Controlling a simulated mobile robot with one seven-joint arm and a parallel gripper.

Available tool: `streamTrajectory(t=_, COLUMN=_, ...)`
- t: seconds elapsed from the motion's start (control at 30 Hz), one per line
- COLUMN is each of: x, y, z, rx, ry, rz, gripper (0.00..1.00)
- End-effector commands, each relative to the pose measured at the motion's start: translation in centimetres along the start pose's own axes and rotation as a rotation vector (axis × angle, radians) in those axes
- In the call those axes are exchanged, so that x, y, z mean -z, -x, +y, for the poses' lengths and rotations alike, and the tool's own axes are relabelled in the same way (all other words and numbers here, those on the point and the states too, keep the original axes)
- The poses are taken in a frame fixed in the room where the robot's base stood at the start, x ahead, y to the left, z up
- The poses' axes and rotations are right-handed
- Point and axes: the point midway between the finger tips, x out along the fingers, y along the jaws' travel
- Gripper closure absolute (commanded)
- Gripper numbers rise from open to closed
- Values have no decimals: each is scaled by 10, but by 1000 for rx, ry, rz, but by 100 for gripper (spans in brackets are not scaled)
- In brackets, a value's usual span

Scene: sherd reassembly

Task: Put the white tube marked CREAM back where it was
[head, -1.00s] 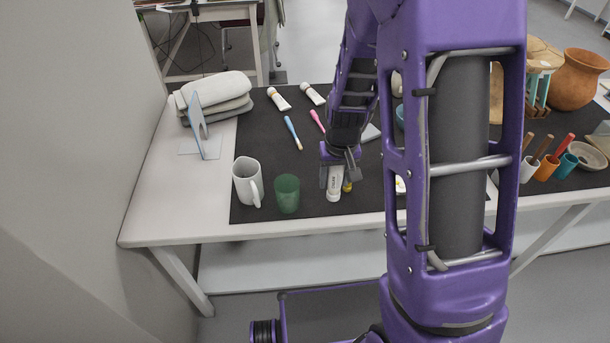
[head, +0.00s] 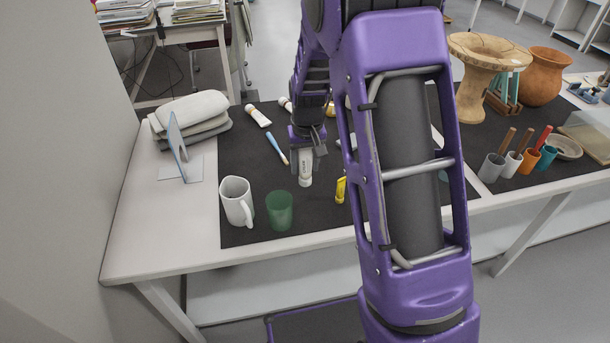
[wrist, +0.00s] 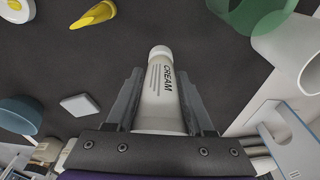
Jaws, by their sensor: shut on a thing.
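The white tube marked CREAM (wrist: 158,95) is between the fingers of my gripper (wrist: 160,100) in the wrist view, its rounded cap end pointing away from the palm. In the head view my gripper (head: 306,150) is shut on the tube (head: 305,168), which hangs cap down over the black mat (head: 250,150). The tube is between the blue toothbrush (head: 277,148) and the yellow tube (head: 341,190). I cannot tell how far it is above the mat. Two other white tubes lie at the back: one (head: 258,116) is in full view, the other (head: 286,103) partly hidden by my arm.
A white mug (head: 236,201) and a green cup (head: 279,210) stand at the mat's front left. Folded towels (head: 195,118) and a blue upright panel (head: 177,147) are at the left. Several coloured cups, including an orange one (head: 528,162), stand at the right. Bare mat lies left of the toothbrush.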

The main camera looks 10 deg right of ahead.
Motion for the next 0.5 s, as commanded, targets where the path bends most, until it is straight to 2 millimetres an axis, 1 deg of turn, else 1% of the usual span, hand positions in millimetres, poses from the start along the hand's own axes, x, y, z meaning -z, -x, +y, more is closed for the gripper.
streamTrajectory(t=0.1, x=-4, y=-19, z=0, rx=0, ry=1, rz=-4, gripper=100)
streamTrajectory(t=0.2, x=-6, y=-31, z=0, rx=0, ry=1, rz=-3, gripper=100)
streamTrajectory(t=0.5, x=-6, y=-33, z=0, rx=0, ry=0, rz=-1, gripper=100)
